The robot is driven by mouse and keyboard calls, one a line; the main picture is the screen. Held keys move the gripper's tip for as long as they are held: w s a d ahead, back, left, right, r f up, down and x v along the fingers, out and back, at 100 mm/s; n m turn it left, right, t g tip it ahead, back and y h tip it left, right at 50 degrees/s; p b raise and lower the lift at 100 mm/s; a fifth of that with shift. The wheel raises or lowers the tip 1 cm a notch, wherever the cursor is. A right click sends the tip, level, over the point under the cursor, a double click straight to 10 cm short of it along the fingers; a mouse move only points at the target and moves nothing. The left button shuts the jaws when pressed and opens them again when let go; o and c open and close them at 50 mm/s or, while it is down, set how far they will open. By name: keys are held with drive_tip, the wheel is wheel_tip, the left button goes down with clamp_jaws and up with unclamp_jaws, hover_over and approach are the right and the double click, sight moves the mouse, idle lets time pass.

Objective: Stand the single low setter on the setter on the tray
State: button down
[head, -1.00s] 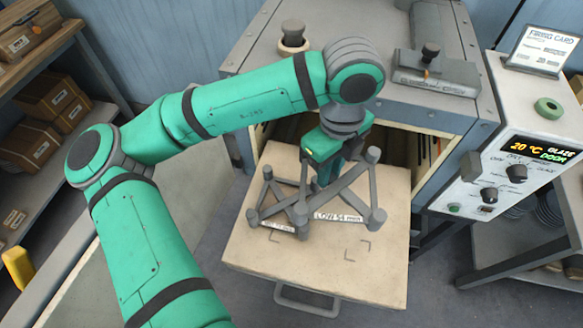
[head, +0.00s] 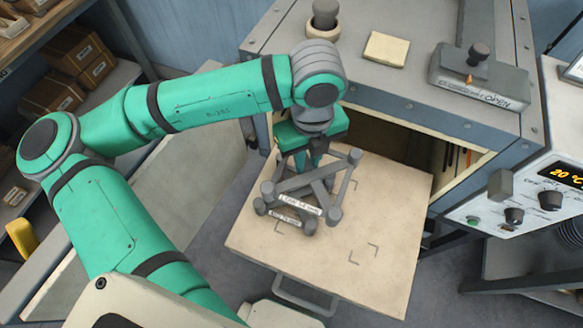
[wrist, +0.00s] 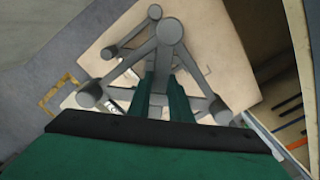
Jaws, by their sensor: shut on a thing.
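My gripper (head: 309,160) is shut on the grey triangular low setter (head: 300,204), whose label reads LOW 54 mm. In the wrist view its fingers (wrist: 163,92) grip the low setter (wrist: 171,32) near its middle. The other grey setter (head: 286,219) stands on the pale tray (head: 375,195); its label is partly legible. The low setter overlaps most of it in the head view. Part of the lower setter shows beyond the held one in the wrist view (wrist: 109,53). I cannot tell whether the two setters touch.
The tray is pulled out from the open dryer (head: 390,90). Corner marks (head: 363,251) lie on bare tray to the right. The control box (head: 540,190) stands at the right, and a shelf with cartons (head: 75,65) at the left.

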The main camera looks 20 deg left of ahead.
drive_tip(key=a+f, duration=0.1)
drive_tip(key=f, duration=0.1)
drive_tip(key=a+f, duration=0.1)
drive_tip(key=f, duration=0.2)
drive_tip(key=a+f, duration=0.2)
drive_tip(key=f, duration=0.1)
drive_tip(key=shift+w, duration=0.3)
drive_tip(key=shift+f, duration=0.55)
drive_tip(key=c, duration=1.6)
unclamp_jaws()
wheel_tip(320, 180, up, 13)
drive_tip(key=shift+r, duration=0.1)
